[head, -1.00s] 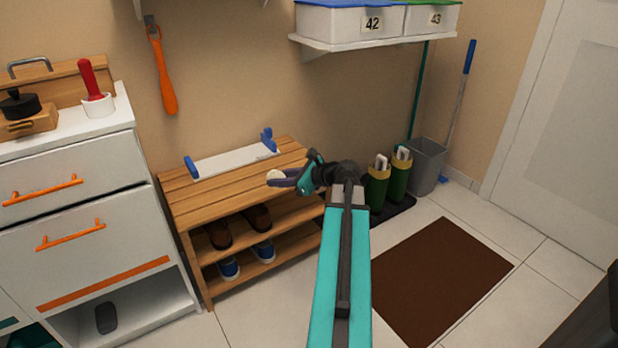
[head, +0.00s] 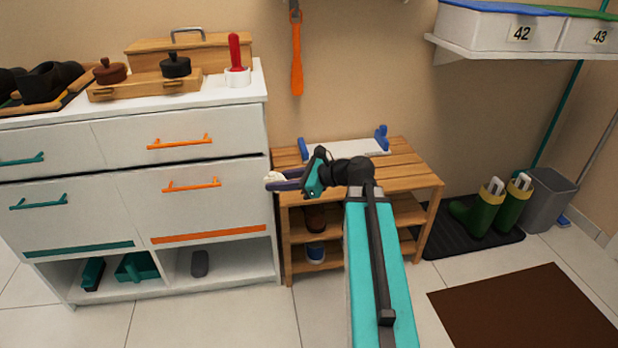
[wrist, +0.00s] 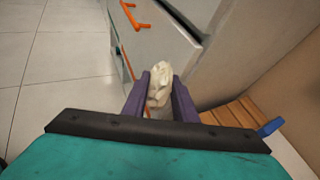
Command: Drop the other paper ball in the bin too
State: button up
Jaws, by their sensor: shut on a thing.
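My gripper (head: 279,181) is shut on a crumpled off-white paper ball (wrist: 160,86), which shows between the two purple fingers in the wrist view. In the head view the ball is a small pale bit at the fingertips, in front of the gap between the white cabinet and the wooden bench. The grey bin (head: 550,199) stands on the floor at the far right, beside the boots, well away from my gripper. Its inside cannot be made out.
A white cabinet (head: 208,213) with orange handles stands at the left, a slatted shoe bench (head: 413,178) behind my arm. Green boots (head: 487,211) stand on a black tray left of the bin. A shelf with boxes (head: 497,29) hangs above. A brown mat (head: 530,315) lies at lower right.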

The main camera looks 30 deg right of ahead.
jog(key=a+r+n+g+y, duration=0.1)
jog(key=a+n+g+y, duration=0.1)
jog(key=a, duration=1.2)
jog(key=shift+s+r+n, duration=0.15)
jog(key=shift+s+n, duration=0.15)
jog(key=shift+a, duration=0.15)
